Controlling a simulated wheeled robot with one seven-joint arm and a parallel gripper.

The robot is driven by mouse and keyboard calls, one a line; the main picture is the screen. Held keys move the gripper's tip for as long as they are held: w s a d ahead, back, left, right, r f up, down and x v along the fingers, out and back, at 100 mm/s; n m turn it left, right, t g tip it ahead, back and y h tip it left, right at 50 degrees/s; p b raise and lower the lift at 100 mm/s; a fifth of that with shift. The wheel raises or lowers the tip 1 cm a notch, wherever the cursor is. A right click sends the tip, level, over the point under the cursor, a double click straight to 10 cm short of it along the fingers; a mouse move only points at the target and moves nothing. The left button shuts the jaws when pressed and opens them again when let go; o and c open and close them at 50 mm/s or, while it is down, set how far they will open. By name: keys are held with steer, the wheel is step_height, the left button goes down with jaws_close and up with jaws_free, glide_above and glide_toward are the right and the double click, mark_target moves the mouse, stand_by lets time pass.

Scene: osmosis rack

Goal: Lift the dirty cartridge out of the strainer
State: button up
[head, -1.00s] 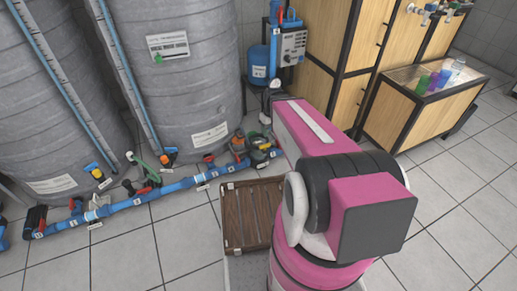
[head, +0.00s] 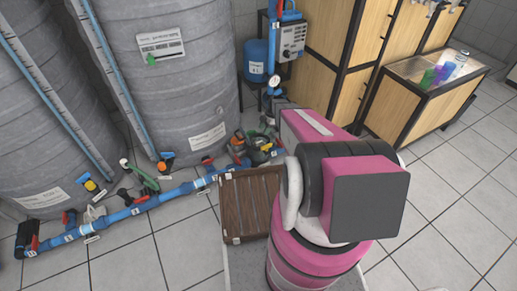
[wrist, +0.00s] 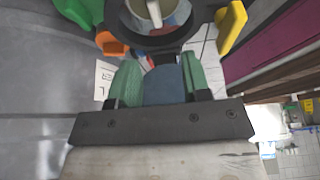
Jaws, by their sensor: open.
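In the wrist view, the strainer (wrist: 197,38) is a dark round open housing at the top of the picture, partly cut off. A pale cylinder, which looks like the dirty cartridge (wrist: 154,10), stands inside it. My gripper (wrist: 158,72) is open, with its two green fingers apart below the strainer in the picture. A blue part shows between the fingers; I cannot tell whether they touch it. In the head view, the strainer (head: 262,153) is small among the pipe fittings left of my arm. My gripper is hidden there.
Orange (wrist: 113,43) and yellow (wrist: 231,27) handles flank the strainer. A large grey tank (head: 175,75) stands close behind the blue pipe (head: 150,203). A brown slatted crate (head: 232,205) lies on the floor beside my arm. Tiled floor at the front left is clear.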

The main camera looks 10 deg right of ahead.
mark_target(259, 142)
steer(key=x, duration=1.1)
steer(key=shift+w+d, duration=0.1)
steer(key=shift+w, duration=0.2)
steer(key=shift+c, duration=0.3)
jaws_close()
